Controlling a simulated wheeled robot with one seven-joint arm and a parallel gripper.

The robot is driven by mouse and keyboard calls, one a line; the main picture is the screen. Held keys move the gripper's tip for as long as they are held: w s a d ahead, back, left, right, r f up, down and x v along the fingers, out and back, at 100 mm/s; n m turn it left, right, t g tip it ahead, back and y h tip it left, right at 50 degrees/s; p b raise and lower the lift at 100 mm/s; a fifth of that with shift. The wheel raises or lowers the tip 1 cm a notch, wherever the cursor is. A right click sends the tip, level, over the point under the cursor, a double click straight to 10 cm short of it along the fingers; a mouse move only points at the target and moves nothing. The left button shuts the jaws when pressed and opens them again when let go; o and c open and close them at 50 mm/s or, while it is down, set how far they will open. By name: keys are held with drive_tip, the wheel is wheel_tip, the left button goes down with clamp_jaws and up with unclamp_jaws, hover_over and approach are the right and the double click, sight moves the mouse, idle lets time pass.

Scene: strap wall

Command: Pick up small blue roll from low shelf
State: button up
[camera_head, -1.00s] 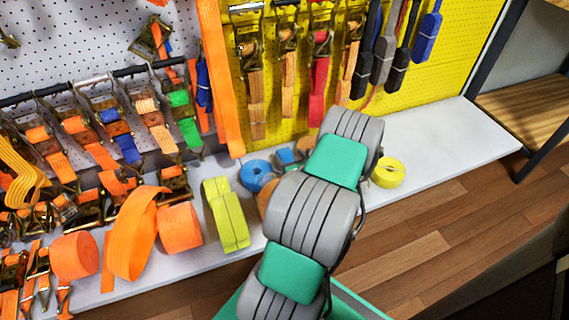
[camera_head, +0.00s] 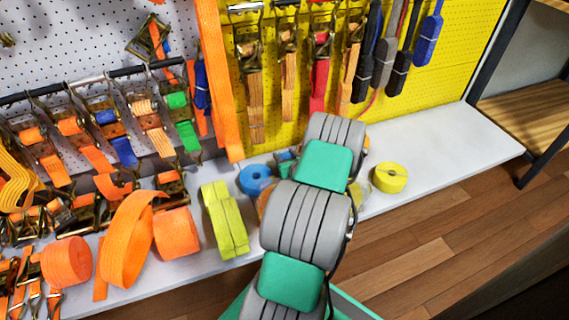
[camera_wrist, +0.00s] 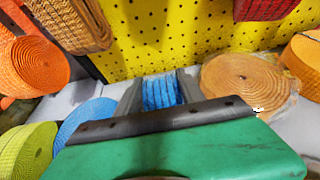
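The small blue roll (camera_wrist: 160,92) stands on the white low shelf (camera_head: 440,150) in front of the yellow pegboard. In the wrist view it is between the two grey fingers of my gripper (camera_wrist: 160,98), one finger on each side, and it nearly fills the gap. My gripper looks open around it; I cannot tell whether the fingers touch it.
A larger blue roll (camera_head: 254,180) and a yellow-green roll (camera_head: 225,220) stand left of it. A tan roll (camera_wrist: 245,78) stands close on the right in the wrist view. A yellow roll (camera_head: 390,177) lies further right. The shelf's right end is clear.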

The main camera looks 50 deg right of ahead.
clamp_jaws()
idle(0.3)
